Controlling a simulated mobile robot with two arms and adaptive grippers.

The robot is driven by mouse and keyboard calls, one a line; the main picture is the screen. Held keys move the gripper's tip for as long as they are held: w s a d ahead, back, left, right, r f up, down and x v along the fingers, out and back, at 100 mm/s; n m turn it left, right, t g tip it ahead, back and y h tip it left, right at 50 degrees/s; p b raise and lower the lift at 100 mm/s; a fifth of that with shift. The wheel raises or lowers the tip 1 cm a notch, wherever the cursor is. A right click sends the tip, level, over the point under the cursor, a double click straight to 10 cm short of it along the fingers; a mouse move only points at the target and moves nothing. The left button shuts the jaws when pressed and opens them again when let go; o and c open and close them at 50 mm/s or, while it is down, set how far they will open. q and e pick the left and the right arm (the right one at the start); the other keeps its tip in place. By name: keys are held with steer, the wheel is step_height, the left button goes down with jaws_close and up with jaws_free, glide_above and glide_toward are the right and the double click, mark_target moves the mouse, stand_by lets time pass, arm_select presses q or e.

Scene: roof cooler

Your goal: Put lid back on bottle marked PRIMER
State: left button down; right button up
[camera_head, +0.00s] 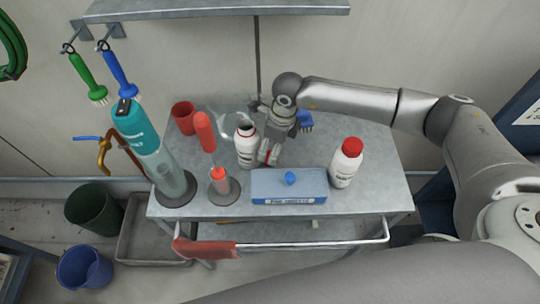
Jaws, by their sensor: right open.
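A white bottle (246,153) with a dark open mouth and no lid stands upright on the grey cart top. Its label is too small to read. My right gripper (261,130) is open just to the right of this bottle, with its fingers close to it. I cannot tell whether they touch it. A second white bottle (343,170) with a red lid stands at the right; its label is also unreadable. My left gripper is not in view.
The blue box (262,186) lies at the cart's front edge. A red cup (183,117), a teal-topped cylinder (139,125) and a red-handled tool (205,133) in a round holder stand at the left. A blue brush (305,121) is behind my gripper. The cart's right rear is clear.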

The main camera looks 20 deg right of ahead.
steer(key=f, duration=0.1)
steer(key=f+p, duration=0.1)
steer(key=f, duration=0.1)
steer(key=shift+a+f+p, duration=0.25)
steer(key=shift+a+p, duration=0.05)
steer(key=shift+p, duration=0.05)
steer(key=shift+f, duration=0.5)
steer(key=shift+c, duration=0.3)
steer(key=c, duration=0.7)
